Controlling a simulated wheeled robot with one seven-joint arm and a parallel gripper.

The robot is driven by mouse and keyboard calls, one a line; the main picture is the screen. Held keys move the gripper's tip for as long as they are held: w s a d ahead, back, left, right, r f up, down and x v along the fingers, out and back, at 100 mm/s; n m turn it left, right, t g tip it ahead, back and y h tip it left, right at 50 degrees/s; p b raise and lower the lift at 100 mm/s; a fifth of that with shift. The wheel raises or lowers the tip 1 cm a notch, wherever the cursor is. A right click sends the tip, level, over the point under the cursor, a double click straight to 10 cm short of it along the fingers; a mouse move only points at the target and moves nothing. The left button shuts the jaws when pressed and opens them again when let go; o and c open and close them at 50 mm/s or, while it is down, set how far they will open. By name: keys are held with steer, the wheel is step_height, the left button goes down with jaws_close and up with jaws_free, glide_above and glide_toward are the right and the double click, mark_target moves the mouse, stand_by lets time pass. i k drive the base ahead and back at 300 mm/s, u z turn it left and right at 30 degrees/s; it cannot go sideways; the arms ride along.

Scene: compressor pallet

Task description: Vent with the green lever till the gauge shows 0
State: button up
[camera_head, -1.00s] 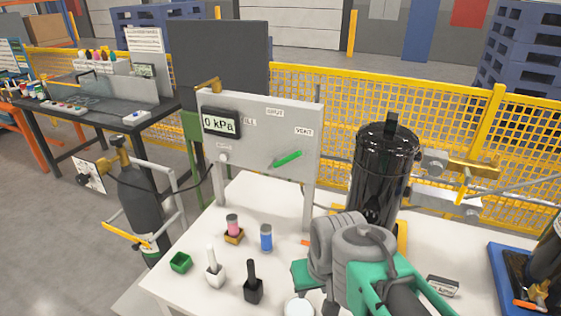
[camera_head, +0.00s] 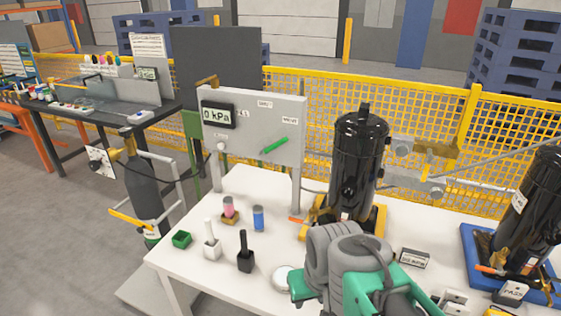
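The green lever (camera_head: 275,146) is on the front of the grey panel (camera_head: 238,143), slanting with its right end higher. The gauge display (camera_head: 217,115) at the panel's upper left reads 0 kPa. My arm's grey and green links (camera_head: 350,270) fill the bottom centre, below and to the right of the panel, well apart from the lever. My gripper's fingers do not show, so nothing can be told of its hold. Nothing touches the lever.
A black compressor (camera_head: 358,160) stands right of the panel, another (camera_head: 532,215) at the right edge. The white table (camera_head: 190,262) holds a green box (camera_head: 181,239), white brush (camera_head: 211,243), black brush (camera_head: 245,254) and blue cylinder (camera_head: 258,218). A gas cylinder (camera_head: 142,190) stands left.

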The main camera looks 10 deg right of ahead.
mark_target(266, 150)
steer(key=z, duration=0.1)
steer(key=k, duration=0.65)
steer(key=u, duration=1.35)
steer(key=i, duration=1.55)
steer(key=z, duration=0.75)
steer(key=i, duration=0.55)
steer(key=z, duration=0.5)
